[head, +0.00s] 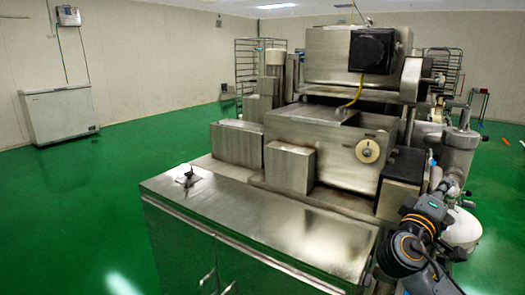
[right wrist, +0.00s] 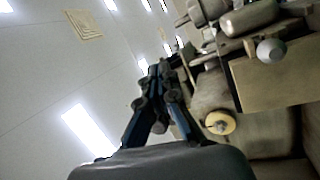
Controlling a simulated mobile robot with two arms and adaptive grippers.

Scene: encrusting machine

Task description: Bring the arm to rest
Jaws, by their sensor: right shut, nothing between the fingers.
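My right arm comes in at the lower right of the head view, and its dark gripper (head: 447,187) points up beside the right side of the steel encrusting machine (head: 312,135). In the right wrist view the gripper (right wrist: 157,70) is shut, with its fingers together and nothing between them. The wrist view is tilted and shows the ceiling on the left and parts of the machine on the right. My left gripper is not in view.
A steel cabinet top (head: 270,222) stands in front of the machine, with a small dark object (head: 187,177) on it. A white chest freezer (head: 60,113) stands by the left wall. The green floor (head: 150,140) at the left is clear. A round knob (right wrist: 220,122) shows close to the gripper.

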